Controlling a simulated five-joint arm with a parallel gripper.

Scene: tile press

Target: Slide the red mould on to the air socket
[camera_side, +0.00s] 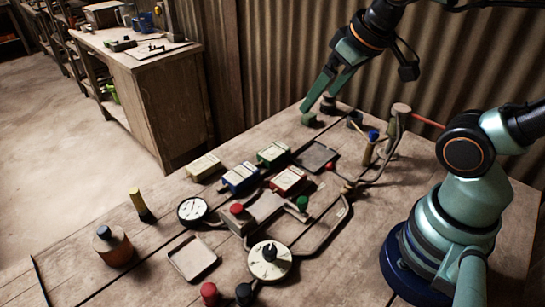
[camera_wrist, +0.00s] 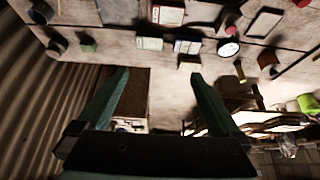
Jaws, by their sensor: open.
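The red mould (camera_side: 288,181) has a pale label on top and lies flat mid-table, beside the blue mould (camera_side: 240,177) and green mould (camera_side: 273,153). It also shows at the top of the wrist view (camera_wrist: 168,14). My gripper (camera_side: 317,102) is open and empty at the table's back edge, well away from the red mould. Its two green fingers (camera_wrist: 159,76) are spread wide in the wrist view. I cannot tell for sure which fitting is the air socket; a brass-coloured fitting (camera_side: 347,187) sits on the pipe right of the red mould.
A cream mould (camera_side: 204,166) lies left of the blue one. A dark tray (camera_side: 316,156), a dial gauge (camera_side: 192,210), a round white dial (camera_side: 270,260) and a grey block (camera_side: 265,212) surround the moulds. A small green block (camera_side: 308,119) is close under my gripper.

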